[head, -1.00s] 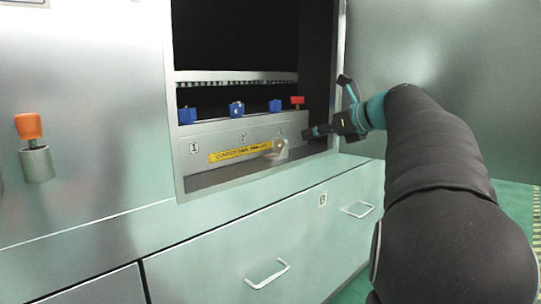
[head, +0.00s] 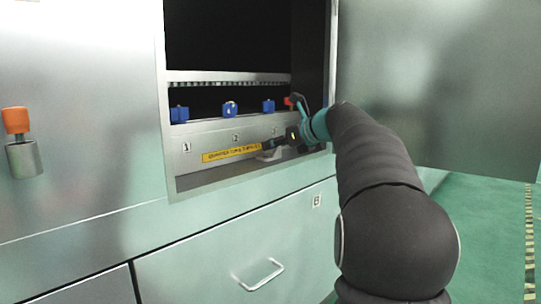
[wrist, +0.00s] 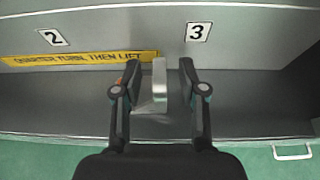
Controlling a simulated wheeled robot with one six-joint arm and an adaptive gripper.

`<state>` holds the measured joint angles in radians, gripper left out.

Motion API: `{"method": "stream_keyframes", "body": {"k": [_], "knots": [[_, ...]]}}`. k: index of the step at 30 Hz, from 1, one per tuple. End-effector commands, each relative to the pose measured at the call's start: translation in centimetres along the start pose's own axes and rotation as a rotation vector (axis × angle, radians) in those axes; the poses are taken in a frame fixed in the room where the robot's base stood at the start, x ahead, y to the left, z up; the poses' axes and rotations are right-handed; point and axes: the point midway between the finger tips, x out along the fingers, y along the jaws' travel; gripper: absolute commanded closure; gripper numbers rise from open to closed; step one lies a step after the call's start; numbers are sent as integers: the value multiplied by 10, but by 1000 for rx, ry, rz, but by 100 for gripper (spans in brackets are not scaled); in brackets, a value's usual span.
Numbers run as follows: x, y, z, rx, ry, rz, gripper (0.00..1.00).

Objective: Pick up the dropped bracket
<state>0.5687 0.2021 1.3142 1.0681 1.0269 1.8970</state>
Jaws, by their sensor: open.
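The bracket is a pale metal piece with an upright plate and a flat foot. In the wrist view the bracket (wrist: 159,82) stands on the ledge between my two fingers, below and between the labels 2 and 3. My gripper (wrist: 158,75) is open, with one finger on each side of the upright plate; contact is not clear. In the head view my gripper (head: 268,148) reaches into the cabinet opening from the right and covers most of the bracket (head: 270,156).
A yellow strip (head: 231,154) runs along the panel. Several blue clamps (head: 229,109) and a red one (head: 289,101) sit above it. The open door (head: 435,80) stands at the right. A handled drawer (head: 262,274) is below, and an orange-topped knob (head: 18,122) is at the left.

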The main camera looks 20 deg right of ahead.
Motion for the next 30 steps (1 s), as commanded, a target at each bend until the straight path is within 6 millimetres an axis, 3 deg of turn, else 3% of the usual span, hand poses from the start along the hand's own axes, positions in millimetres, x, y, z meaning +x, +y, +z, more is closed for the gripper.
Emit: {"method": "stream_keyframes", "body": {"k": [8,12,13,25,30], "knots": [[4,0,1,-1,-1,0,61],[4,0,0,0,-1,0,96],[4,0,0,0,-1,0,100],[4,0,2,-1,-1,0,100],[-1,0,13,-2,-3,-1,100]]}}
